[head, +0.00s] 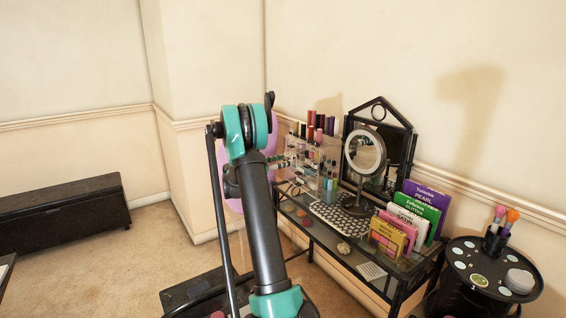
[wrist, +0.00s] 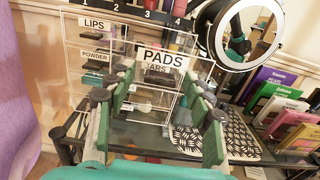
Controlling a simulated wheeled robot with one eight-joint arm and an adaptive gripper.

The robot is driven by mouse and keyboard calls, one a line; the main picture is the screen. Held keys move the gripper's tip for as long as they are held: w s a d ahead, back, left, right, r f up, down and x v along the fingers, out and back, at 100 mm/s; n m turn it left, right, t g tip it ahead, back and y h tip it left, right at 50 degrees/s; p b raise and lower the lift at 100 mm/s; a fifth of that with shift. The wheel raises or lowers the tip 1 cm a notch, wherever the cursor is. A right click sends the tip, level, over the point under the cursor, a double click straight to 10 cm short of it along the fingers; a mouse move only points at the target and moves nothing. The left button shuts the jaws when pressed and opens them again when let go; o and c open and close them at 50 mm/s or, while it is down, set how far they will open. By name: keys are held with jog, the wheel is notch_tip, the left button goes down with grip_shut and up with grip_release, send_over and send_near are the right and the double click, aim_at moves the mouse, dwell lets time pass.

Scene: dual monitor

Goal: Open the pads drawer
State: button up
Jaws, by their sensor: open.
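A clear acrylic organizer (head: 322,172) stands on the glass table in the head view, partly hidden by my arm. In the wrist view, its pads drawer (wrist: 163,59) has a white label reading PADS in black letters. Below that label, another one ending in "ARS" is partly covered. I cannot tell whether the pads drawer is flush or slightly out. My gripper (wrist: 160,84) is open and empty, its green fingers on either side of the PADS label and just below it. I see no clear contact with the drawer.
Drawers labelled LIPS (wrist: 94,23) and POWDER (wrist: 96,56) are to the left. A round mirror (head: 365,151), a patterned mat (head: 333,215) and several colourful palettes (head: 400,222) stand to the right. A black round stand (head: 490,275) holds brushes beside the table.

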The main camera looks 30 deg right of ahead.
jog(key=shift+a, duration=0.1)
jog(key=a, duration=1.1)
jog(key=shift+s+a, duration=0.4)
jog(key=shift+s, duration=0.05)
jog(key=s+a+f+m+t+y, duration=0.1)
jog(key=s+a+f+m+y, duration=0.3)
jog(key=s, duration=0.9)
jog(key=s+a+f+m+t+y, duration=0.1)
jog(key=s+a+f+m+y, duration=0.4)
jog(key=s+a, duration=0.8)
jog(key=s+a+f+m+t+y, duration=0.1)
jog(key=s+a+f+m+y, duration=0.4)
jog(key=s+a+m+y, duration=0.4)
jog(key=s, duration=0.4)
jog(key=shift+a+f+m, duration=0.15)
jog(key=shift+f+m, duration=0.1)
jog(key=shift+m, duration=0.15)
